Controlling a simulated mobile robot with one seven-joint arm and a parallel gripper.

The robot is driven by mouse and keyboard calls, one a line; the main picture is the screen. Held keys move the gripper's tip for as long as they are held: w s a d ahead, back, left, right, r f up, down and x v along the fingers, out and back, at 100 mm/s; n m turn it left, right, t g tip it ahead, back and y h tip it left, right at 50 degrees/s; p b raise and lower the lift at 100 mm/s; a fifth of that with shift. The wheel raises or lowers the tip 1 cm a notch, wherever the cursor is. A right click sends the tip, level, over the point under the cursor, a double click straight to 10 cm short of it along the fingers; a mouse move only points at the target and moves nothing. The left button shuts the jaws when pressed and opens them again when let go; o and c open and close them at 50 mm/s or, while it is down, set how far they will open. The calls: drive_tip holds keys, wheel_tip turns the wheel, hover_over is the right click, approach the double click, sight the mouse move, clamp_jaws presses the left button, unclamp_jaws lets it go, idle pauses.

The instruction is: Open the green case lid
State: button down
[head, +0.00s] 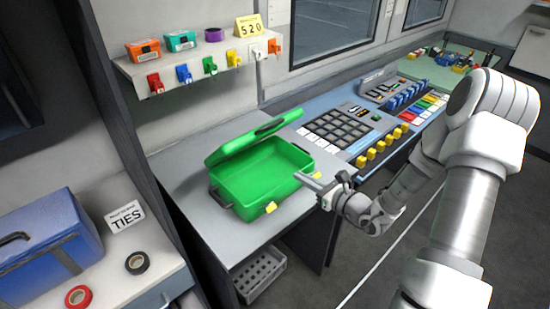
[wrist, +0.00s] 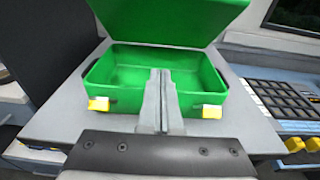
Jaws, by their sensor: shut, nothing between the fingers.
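The green case (head: 262,180) stands on a grey worktop. Its lid (head: 255,137) is raised and tilted back at the far side, so the inside shows and looks empty. In the wrist view the case body (wrist: 210,93) lies ahead, with the lid (wrist: 170,20) standing up behind it. Two yellow latches (wrist: 98,104) (wrist: 212,112) sit on the front wall. My gripper (head: 302,178) is shut and empty at the case's front right side. In the wrist view my gripper (wrist: 160,75) covers the middle of the case front; I cannot tell whether it touches.
A button panel (head: 345,130) with yellow knobs is right of the case. A shelf (head: 195,62) with colored tags is on the wall behind. A blue box (head: 45,245) and tape rolls (head: 137,262) are at the left. Grey worktop is bare around the case.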

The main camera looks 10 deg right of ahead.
drive_tip(key=r+b+x, duration=0.1)
drive_tip(key=b+x, duration=0.1)
drive_tip(key=x, duration=0.9)
drive_tip(key=shift+w+a+r, duration=0.2)
drive_tip(key=shift+w+r, duration=0.05)
drive_tip(key=shift+w+a+r+b, duration=0.35)
drive_tip(key=shift+w+a, duration=0.7)
drive_tip(key=shift+w, duration=0.4)
drive_tip(key=shift+w+a+r+b, duration=0.2)
drive_tip(key=shift+w+a+b, duration=0.3)
drive_tip(key=shift+w+a, duration=0.8)
drive_tip(key=shift+w+a+r+b, duration=0.35)
drive_tip(key=shift+w+a, duration=0.5)
drive_tip(key=shift+w, duration=0.75)
drive_tip(key=f+v, duration=0.2)
drive_tip(key=v, duration=1.1)
drive_tip(key=f+v, duration=0.1)
drive_tip(key=v, duration=1.1)
drive_tip(key=shift+s+d+f, duration=0.3)
drive_tip(key=shift+s+d, duration=0.2)
